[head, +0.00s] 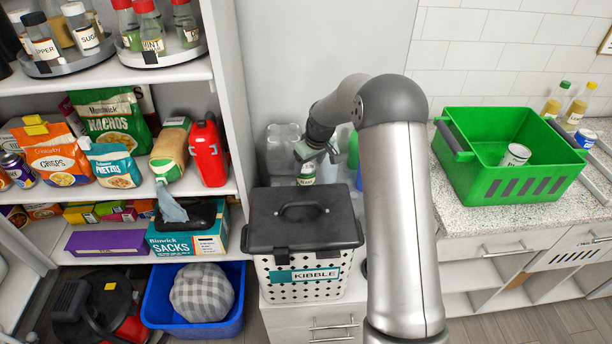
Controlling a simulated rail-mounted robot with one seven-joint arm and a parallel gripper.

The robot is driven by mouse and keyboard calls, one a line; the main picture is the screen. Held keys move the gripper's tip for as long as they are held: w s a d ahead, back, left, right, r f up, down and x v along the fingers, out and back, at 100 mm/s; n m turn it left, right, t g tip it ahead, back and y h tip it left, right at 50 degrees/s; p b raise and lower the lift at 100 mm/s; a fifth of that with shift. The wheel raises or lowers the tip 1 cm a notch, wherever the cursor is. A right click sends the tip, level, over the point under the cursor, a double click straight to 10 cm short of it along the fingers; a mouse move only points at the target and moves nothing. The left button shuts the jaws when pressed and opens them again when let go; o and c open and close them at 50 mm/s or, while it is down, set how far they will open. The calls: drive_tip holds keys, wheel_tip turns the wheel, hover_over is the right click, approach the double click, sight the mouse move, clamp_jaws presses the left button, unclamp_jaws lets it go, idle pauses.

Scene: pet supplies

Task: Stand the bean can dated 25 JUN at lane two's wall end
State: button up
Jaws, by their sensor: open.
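A light-coloured can (515,154) lies tilted inside the green crate (478,178) on the right counter. Another small can (585,138) with a blue and white label stands at the crate's right rear corner. No date is readable on either, so I cannot tell which is the bean can dated 25 JUN. My gripper (308,158) is open behind the kibble bin, just above a small item with a white and green label (306,174). I cannot tell whether it touches that item. Lane two and its wall end cannot be made out; my arm hides part of that area.
The lidded kibble bin (308,289) stands in front of my gripper. Clear containers (281,150) stand behind it on the left. Shelves with bags (107,120) and jars fill the left side. Bottles (565,104) stand behind the crate. Bare counter (470,228) shows before the crate.

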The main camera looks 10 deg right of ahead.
drive_tip(key=shift+w+a+p+x, duration=0.1)
drive_tip(key=shift+p+x, duration=0.45)
drive_tip(key=shift+x, duration=0.9)
drive_tip(key=shift+w+a+p+x, duration=0.15)
drive_tip(key=shift+p+x, duration=0.4)
drive_tip(key=shift+x, duration=0.95)
drive_tip(key=shift+r, duration=0.15)
drive_tip(key=c, duration=1.1)
